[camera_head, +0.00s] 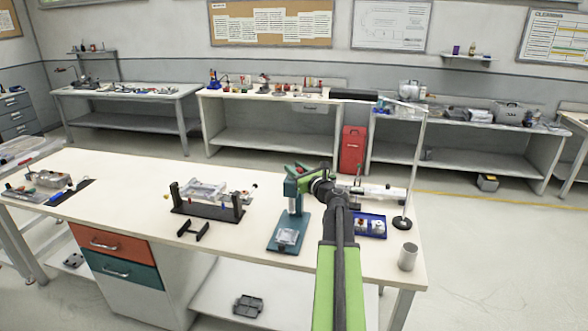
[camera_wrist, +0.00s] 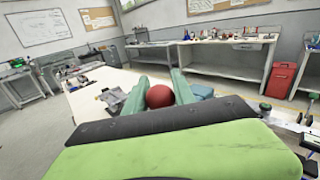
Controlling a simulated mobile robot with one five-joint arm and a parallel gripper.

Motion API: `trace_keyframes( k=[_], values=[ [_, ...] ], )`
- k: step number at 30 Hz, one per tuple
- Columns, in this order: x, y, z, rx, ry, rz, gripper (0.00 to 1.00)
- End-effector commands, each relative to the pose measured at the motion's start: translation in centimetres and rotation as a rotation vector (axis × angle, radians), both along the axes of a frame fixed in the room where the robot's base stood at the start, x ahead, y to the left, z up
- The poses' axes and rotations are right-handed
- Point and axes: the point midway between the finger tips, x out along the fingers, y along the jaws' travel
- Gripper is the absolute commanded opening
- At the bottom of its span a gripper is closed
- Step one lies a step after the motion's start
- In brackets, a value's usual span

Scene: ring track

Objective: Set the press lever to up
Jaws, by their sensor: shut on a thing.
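The press (camera_head: 291,200) is a teal stand with a column on a flat base plate, on the workbench just left of my arm. My gripper (camera_head: 300,169) is at the top of the press. In the wrist view a round red knob (camera_wrist: 159,96) sits between the two teal fingers of my gripper (camera_wrist: 158,88), which are shut on it. The knob appears to be the end of the press lever. The lever's shaft is mostly hidden by my gripper, and its exact angle cannot be told.
The workbench (camera_head: 120,180) holds a clear fixture on a black stand (camera_head: 208,198), a blue tray (camera_head: 370,225), a lamp stand (camera_head: 403,222) and a grey cup (camera_head: 408,257).

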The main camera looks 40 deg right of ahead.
Motion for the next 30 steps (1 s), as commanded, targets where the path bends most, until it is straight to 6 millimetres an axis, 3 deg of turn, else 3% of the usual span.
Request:
trace_keyframes(
  k=[3,30],
  values=[
    [0.10,0.11,-0.01,0.000,0.000,0.001,0.00],
    [0.36,0.46,-0.02,0.000,0.000,0.007,0.00]
  ],
)
